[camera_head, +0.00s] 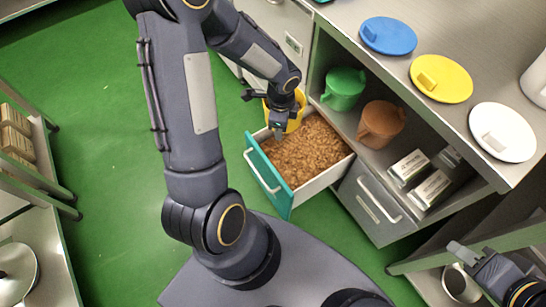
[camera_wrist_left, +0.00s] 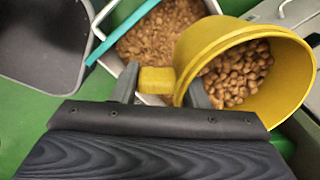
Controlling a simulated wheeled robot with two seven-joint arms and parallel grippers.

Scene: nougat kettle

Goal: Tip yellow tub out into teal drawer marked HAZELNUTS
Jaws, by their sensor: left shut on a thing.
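The yellow tub (camera_head: 296,122) is held at the back left corner of the open teal-fronted drawer (camera_head: 262,172). In the left wrist view the tub (camera_wrist_left: 285,98) shows its round mouth, with brown nuts (camera_wrist_left: 233,75) inside. My left gripper (camera_head: 279,128) is shut on the tub's handle, which shows between the fingers in the wrist view (camera_wrist_left: 157,80). The drawer holds a broad bed of brown bits (camera_head: 305,152). I cannot see a marking on its front. My right gripper (camera_head: 462,251) is at the lower right, away from the tub; its jaw opening is unclear.
A green tub (camera_head: 343,90) and a brown tub (camera_head: 381,124) stand on the shelf right of the drawer, near metal boxes (camera_head: 410,168). Blue (camera_head: 388,36), yellow (camera_head: 441,79) and white (camera_head: 503,132) lids lie on the counter. Green floor is clear left of the drawer.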

